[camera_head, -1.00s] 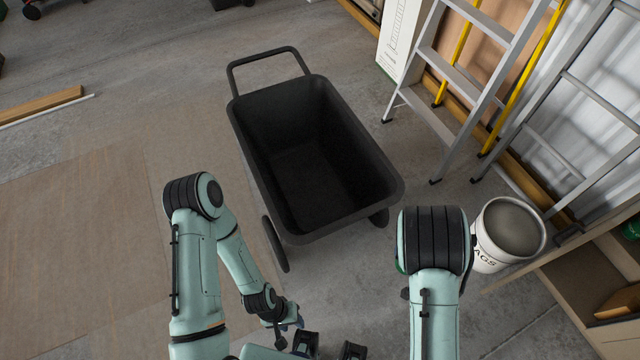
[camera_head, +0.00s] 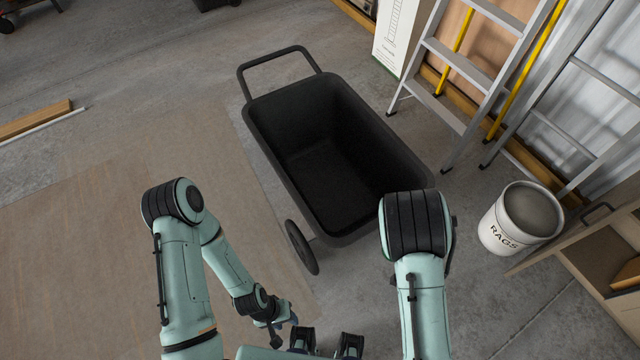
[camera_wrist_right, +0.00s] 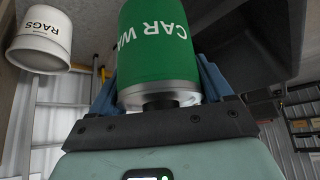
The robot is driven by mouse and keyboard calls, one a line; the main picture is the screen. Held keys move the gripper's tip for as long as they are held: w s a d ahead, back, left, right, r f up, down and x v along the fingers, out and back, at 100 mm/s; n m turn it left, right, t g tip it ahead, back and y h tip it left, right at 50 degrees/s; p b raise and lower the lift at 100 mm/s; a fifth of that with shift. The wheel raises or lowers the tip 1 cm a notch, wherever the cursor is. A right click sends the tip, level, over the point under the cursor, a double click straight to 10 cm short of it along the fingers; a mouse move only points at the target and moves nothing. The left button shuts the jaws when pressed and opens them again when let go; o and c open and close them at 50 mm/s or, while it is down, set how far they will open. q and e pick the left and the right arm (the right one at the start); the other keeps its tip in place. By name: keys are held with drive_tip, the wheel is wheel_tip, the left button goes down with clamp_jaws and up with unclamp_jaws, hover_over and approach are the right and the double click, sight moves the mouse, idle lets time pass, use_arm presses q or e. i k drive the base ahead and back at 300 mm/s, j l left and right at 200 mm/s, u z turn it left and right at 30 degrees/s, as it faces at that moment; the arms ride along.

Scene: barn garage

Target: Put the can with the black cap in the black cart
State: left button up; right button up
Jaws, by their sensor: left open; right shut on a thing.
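The black cart (camera_head: 268,130) stands on the floor ahead of me, with its handle at the far side. Its visible inside is dark and looks empty. The green can (camera_wrist_right: 155,45) shows in the right wrist view, with "CAR WA" upside down on it. A black cap (camera_wrist_right: 160,103) is at its end near my palm. My right gripper (camera_wrist_right: 160,88) is shut on the can, one blue finger on each side. In the head view the right gripper and can are hidden behind my right arm. My left gripper (camera_head: 326,343) is open and empty at the bottom edge.
A white "RAGS" bucket (camera_head: 497,238) stands right of the cart, beside a wooden shelf (camera_head: 560,262). Ladders (camera_head: 452,115) lean along the right wall. A white box (camera_head: 398,38) stands behind them. The floor left of the cart is clear, with a wooden beam (camera_head: 35,118) farther left.

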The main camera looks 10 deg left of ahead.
sight(332, 196)
drive_tip(key=i+j, duration=0.1)
drive_tip(key=j, duration=0.8)
drive_tip(key=i+j, duration=0.25)
drive_tip(key=j, duration=0.2)
drive_tip(key=i+j, duration=0.25)
drive_tip(key=j, duration=0.15)
drive_tip(key=i+j, duration=0.5)
